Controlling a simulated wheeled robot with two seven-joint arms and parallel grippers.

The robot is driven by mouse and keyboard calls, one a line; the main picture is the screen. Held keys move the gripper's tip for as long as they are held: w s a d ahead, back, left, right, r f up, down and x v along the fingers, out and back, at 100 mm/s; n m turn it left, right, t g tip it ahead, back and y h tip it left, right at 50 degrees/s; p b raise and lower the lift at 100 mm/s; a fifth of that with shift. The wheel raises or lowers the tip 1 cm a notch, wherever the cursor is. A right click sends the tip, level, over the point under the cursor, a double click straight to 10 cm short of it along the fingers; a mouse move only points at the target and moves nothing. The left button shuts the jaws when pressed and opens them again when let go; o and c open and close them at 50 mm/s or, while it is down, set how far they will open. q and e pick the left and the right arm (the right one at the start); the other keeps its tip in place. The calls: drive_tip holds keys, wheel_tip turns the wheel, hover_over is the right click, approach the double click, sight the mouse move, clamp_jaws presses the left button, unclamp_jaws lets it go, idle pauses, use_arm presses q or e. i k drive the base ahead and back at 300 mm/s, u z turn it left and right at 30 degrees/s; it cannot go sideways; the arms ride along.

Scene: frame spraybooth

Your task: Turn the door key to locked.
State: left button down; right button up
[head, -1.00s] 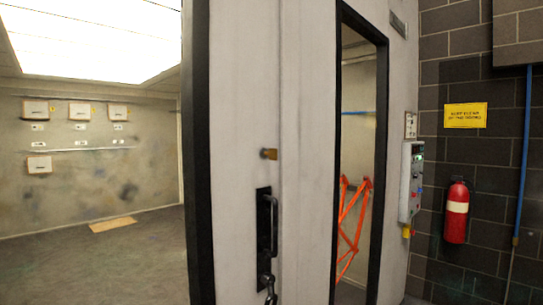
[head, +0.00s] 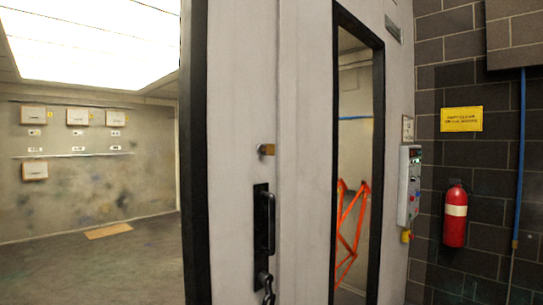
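The door (head: 233,120) is a pale grey panel with a black edge at its left. A black handle plate with an upright pull handle (head: 268,222) is fixed on it. Below the handle is a dark round lock part (head: 263,279) with something dark hanging from it, perhaps the key, cut by the lower picture edge. Its turned position cannot be told. A small brass-coloured fitting (head: 266,149) sits above the handle. Neither of my grippers is in view.
Left of the door edge is a lit booth room (head: 90,200) with open floor. Right of it are a tall narrow window (head: 352,150), a control box (head: 409,186), a red fire extinguisher (head: 455,215), a yellow sign (head: 461,119) and a blue pipe (head: 520,160) on the dark block wall.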

sight(260, 148)
drive_tip(key=k, duration=0.6)
drive_tip(key=u, duration=0.35)
drive_tip(key=i, duration=1.5)
drive_tip(key=z, duration=0.65)
